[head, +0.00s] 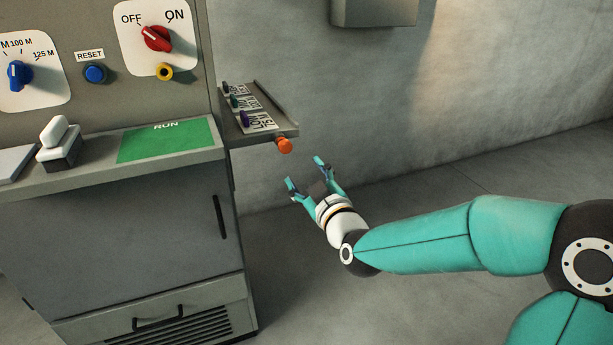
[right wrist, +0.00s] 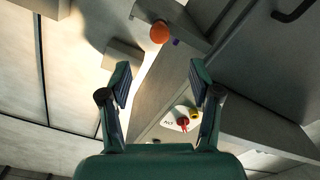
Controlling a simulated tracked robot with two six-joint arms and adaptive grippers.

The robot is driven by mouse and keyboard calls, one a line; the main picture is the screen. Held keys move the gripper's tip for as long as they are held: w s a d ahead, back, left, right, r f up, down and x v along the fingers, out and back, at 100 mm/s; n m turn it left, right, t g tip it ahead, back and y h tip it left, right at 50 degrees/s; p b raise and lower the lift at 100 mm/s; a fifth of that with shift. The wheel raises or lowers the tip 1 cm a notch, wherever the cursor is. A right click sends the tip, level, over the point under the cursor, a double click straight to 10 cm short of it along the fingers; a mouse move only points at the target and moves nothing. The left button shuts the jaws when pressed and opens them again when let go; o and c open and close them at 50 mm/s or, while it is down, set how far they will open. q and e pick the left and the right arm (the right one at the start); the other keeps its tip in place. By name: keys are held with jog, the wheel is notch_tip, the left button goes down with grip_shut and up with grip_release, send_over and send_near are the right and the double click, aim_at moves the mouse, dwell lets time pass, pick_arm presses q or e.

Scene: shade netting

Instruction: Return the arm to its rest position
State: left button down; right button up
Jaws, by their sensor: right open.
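My right gripper (head: 306,174) is open and empty in the head view, in mid-air just below and right of the side shelf's orange knob (head: 284,145). It does not touch the knob. In the right wrist view the two fingers of my right gripper (right wrist: 160,85) stand apart with nothing between them. The orange knob (right wrist: 159,32) shows beyond the fingertips there. My right arm (head: 430,240) reaches in from the right edge of the head view. My left gripper is not in view.
A grey control cabinet (head: 130,235) fills the left, with a red OFF/ON switch (head: 156,38), blue RESET button (head: 95,73), blue dial (head: 18,75) and green RUN panel (head: 165,140). A side shelf (head: 262,122) juts from it. A grey wall box (head: 374,10) hangs above. Floor on the right is clear.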

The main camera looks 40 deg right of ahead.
dwell(0.3)
jog(key=a+f+n+g+y, duration=0.1)
jog(key=a+f+g+y, duration=0.3)
jog(key=f, duration=0.9)
jog(key=a+f+n+g+y, duration=0.15)
jog(key=a+f, duration=0.55)
jog(key=f, duration=0.7)
jog(key=s+a+f+m+g+y, duration=0.1)
jog(key=s+a+f+g, duration=0.2)
jog(key=s+f, duration=0.3)
jog(key=s+a+f+m+g, duration=0.1)
jog(key=s+a+f+g, duration=0.25)
jog(key=f, duration=0.45)
jog(key=s+a+f+m+g+y, duration=0.1)
jog(key=s+a+f+m+g, duration=0.15)
jog(key=s, duration=0.45)
jog(key=s+a+f+m+g+y, duration=0.1)
jog(key=s+a+f+m+g, duration=0.15)
jog(key=s, duration=0.45)
notch_tip(320, 180, up, 20)
jog(key=p, duration=2)
jog(key=shift+a+f+m, duration=0.25)
jog(key=shift+a+m, duration=0.05)
jog(key=shift+m, duration=0.05)
